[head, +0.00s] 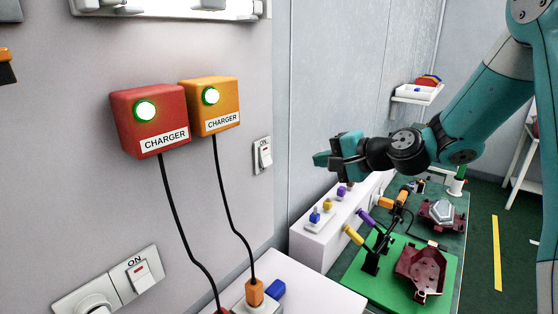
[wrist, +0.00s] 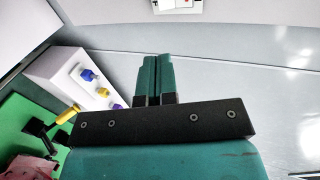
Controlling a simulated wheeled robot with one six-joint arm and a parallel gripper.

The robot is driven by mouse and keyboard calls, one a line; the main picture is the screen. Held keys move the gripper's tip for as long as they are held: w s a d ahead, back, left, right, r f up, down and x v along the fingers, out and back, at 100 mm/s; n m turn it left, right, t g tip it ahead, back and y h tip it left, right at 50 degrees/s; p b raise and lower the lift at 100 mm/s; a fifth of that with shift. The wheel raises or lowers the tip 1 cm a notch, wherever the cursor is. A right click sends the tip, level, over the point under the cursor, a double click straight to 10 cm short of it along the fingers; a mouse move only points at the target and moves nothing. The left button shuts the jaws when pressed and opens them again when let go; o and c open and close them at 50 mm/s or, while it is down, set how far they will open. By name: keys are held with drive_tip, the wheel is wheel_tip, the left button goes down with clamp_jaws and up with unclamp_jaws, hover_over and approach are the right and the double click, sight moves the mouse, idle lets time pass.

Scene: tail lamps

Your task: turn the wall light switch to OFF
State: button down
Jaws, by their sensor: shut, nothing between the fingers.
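A white wall switch (head: 263,154) with a small red mark is on the grey wall, right of the orange charger, near the corner. Its lettering and rocker position are too small to tell. A white plate with a red mark (wrist: 178,5), apparently this switch, is cut off by the top edge of the wrist view. My gripper (head: 322,159) is right of the switch and apart from it in the head view, pointing left. Its two green fingers (wrist: 153,80) are together with nothing between them. A second white switch (head: 138,276), beside a socket, sits under an ON label at lower left.
Red (head: 150,118) and orange (head: 210,106) chargers with lit green-ringed lamps hang on the wall, their black cables running down. Below my gripper, a white box (head: 320,228) with coloured knobs stands beside a green mat (head: 385,290) with lamp parts.

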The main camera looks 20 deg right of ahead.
sight(270, 164)
drive_tip(key=p+x, duration=0.5)
drive_tip(key=x, duration=0.7)
drive_tip(key=shift+a+p, duration=0.15)
drive_tip(key=shift+p, duration=0.25)
drive_tip(key=shift+w+a+f, duration=0.25)
drive_tip(key=t+y+b, duration=0.1)
drive_tip(key=b, duration=0.4)
drive_tip(key=t+y+b, duration=0.1)
drive_tip(key=b, duration=0.5)
drive_tip(key=w+a+f+t+y+b, duration=0.1)
drive_tip(key=t+b, duration=0.1)
drive_tip(key=b, duration=0.4)
drive_tip(key=shift+f, duration=0.1)
